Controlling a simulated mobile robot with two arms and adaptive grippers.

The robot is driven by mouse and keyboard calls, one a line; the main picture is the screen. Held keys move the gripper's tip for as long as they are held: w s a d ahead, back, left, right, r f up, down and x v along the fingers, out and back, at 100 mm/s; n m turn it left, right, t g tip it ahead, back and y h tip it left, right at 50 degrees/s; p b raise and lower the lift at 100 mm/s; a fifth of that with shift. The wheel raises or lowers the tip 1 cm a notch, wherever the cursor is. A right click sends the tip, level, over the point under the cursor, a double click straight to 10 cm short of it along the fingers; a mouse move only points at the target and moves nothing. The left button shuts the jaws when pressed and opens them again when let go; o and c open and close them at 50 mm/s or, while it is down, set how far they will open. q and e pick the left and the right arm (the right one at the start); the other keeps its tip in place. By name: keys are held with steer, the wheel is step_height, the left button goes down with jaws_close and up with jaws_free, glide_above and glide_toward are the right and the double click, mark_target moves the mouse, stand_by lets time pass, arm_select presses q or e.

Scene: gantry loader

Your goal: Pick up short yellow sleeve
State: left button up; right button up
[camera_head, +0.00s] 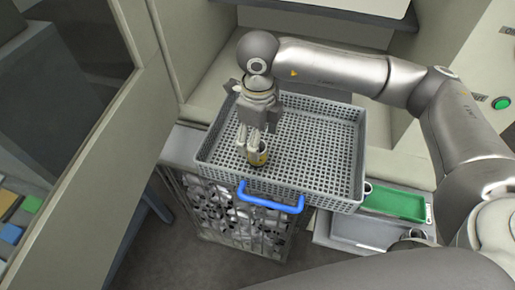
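A short yellow sleeve (259,157) stands in the grey perforated basket (333,193), left of its middle. Its dark open top shows on the right side. My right gripper (249,145) points down into the basket from above, with its pale fingers at the sleeve's upper left. One finger overlaps the sleeve in the picture. Whether the fingers grip it is too small to tell. The sleeve's left part is partly hidden by the finger. My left gripper is not in view.
The basket has raised walls and a blue handle (270,201) at the front. A metal mesh crate (240,225) stands below it. A green tray (397,204) lies to the right. A grey door frame (95,150) rises at left. The rest of the basket floor looks empty.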

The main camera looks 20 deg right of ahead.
mark_target(263, 146)
steer(key=shift+w+f, duration=0.2)
steer(key=shift+f, duration=0.1)
step_height(263, 146, down, 5)
steer(key=p, duration=0.3)
steer(key=shift+w+r, duration=0.15)
steer(key=shift+r, duration=0.05)
steer(key=shift+f+p, duration=0.3)
steer(key=shift+w+f, duration=0.1)
steer(key=shift+f, duration=0.05)
steer(key=shift+c, duration=0.3)
steer(key=c, duration=1.2)
steer(key=shift+c, duration=0.4)
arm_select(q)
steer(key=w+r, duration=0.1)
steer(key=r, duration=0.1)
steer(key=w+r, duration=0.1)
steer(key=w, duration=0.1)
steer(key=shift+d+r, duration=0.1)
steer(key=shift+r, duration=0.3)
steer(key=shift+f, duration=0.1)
